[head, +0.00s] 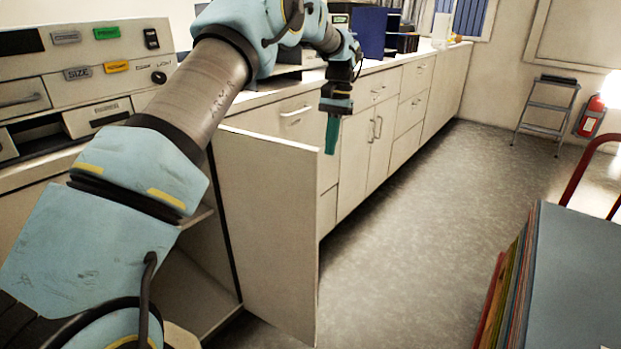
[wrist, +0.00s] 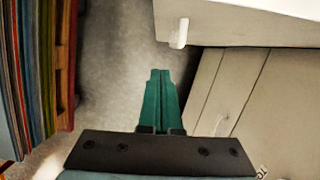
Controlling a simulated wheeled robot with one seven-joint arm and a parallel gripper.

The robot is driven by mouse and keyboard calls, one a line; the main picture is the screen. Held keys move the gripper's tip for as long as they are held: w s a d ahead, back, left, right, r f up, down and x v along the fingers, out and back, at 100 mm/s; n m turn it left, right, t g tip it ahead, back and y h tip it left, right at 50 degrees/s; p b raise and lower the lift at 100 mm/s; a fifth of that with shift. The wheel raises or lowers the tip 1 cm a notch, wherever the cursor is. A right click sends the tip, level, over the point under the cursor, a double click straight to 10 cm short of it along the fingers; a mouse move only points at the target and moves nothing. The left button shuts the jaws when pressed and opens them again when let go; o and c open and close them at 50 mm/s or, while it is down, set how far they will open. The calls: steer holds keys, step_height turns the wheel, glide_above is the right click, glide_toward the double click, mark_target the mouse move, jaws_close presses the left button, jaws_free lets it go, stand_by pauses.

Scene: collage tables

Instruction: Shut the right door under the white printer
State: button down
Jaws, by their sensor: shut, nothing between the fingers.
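The cabinet door (head: 268,225) under the printer stands wide open in the head view, sticking out from the cabinet front into the aisle. The pale printer (head: 85,85), with labelled buttons, is at the left, partly hidden by my arm. My gripper (head: 332,148) is shut and empty, with teal fingers pointing down just beyond the door's free upper corner. In the wrist view, the fingers (wrist: 160,75) hang over the floor. The door (wrist: 245,22) spans the top right there, and a white handle (wrist: 180,33) sticks out near its free end. The fingertips look apart from the door.
A row of pale cabinets and drawers (head: 375,125) runs along the left wall beyond the door. A cart of coloured sheets (head: 570,275) stands at the right, also in the wrist view (wrist: 38,75). The grey floor (head: 425,200) between is clear. A step stool (head: 548,110) is far off.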

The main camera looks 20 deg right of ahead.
mark_target(317, 186)
steer(key=shift+s+a+f+p, duration=0.6)
steer(key=shift+a+f, duration=0.25)
steer(key=shift+f, duration=0.75)
steer(key=shift+s+a+f+p, duration=0.6)
steer(key=shift+a+f, duration=0.2)
steer(key=shift+f, duration=0.85)
steer(key=shift+s+a+f+p, duration=0.6)
steer(key=shift+a+f, duration=0.25)
steer(key=shift+f, duration=0.75)
steer(key=shift+w, duration=0.1)
steer(key=shift+a, duration=0.15)
